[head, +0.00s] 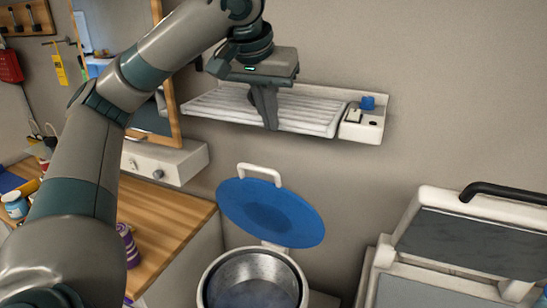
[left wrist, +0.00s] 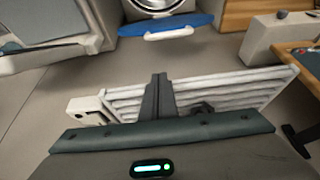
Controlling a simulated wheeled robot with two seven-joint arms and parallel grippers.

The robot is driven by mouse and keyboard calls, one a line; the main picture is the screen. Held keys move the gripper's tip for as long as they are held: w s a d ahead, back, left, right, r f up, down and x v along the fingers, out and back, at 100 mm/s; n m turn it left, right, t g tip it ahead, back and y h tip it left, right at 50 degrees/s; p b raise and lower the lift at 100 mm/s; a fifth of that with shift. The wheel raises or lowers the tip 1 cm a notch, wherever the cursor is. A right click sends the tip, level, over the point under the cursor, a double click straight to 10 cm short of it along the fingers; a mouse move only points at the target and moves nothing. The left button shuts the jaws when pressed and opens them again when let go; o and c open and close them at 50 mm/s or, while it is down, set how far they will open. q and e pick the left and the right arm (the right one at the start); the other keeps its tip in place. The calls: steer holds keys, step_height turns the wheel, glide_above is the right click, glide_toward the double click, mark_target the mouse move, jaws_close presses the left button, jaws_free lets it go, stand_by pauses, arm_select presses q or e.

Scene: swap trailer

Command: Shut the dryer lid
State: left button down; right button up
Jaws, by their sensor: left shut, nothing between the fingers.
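A round blue lid (head: 270,212) with a white handle (head: 259,174) stands raised, tilted up behind a round metal drum (head: 252,283) that is open at the top. I take this to be the dryer. In the left wrist view the blue lid (left wrist: 165,25) and part of the metal drum (left wrist: 158,5) show at the top. My left gripper (head: 269,122) is shut and empty. It points down in front of the slatted white wall rack, above and apart from the lid. Its shut fingers also show in the left wrist view (left wrist: 159,82). My right gripper is out of view.
The white slatted rack (head: 220,105) with a small blue knob (head: 367,102) is on the wall near my left gripper. A grey-white unit (head: 470,243) with a black handle (head: 503,192) stands at right. A wooden counter (head: 165,225) is at left, below a white box (head: 165,162).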

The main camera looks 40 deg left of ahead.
arm_select(q)
steer(key=shift+s, duration=0.1)
steer(key=p, duration=0.1)
glide_above(270, 183)
steer(key=f, duration=0.9)
steer(key=shift+w+a, duration=0.1)
steer(key=shift+w, duration=0.3)
steer(key=shift+s+f, duration=0.15)
steer(key=shift+s, duration=0.3)
steer(key=shift+f, duration=0.1)
